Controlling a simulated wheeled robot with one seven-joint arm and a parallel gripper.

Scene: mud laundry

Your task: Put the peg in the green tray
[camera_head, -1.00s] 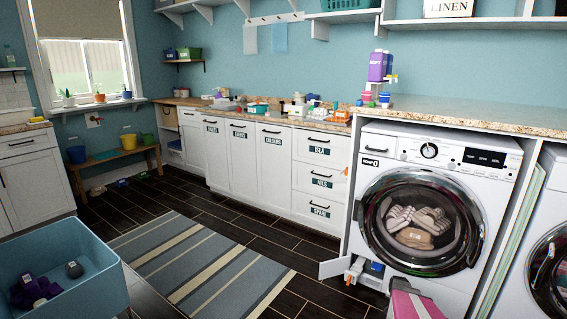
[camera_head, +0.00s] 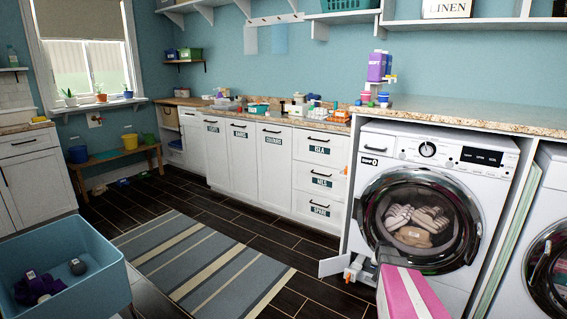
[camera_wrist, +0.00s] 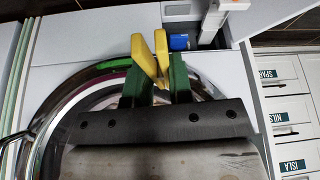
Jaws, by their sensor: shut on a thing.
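My gripper (camera_wrist: 158,88), with dark green fingers, is shut on a yellow two-pronged piece that looks like a clothes peg (camera_wrist: 147,60). The peg's prongs point up in the wrist view, in front of the white washer.
A small white door (camera_head: 333,265) stands open left of the washer (camera_head: 375,170), close to my gripper. A blue object (camera_wrist: 179,42) is beside the peg. A blue tub (camera_head: 95,295) is at lower left.

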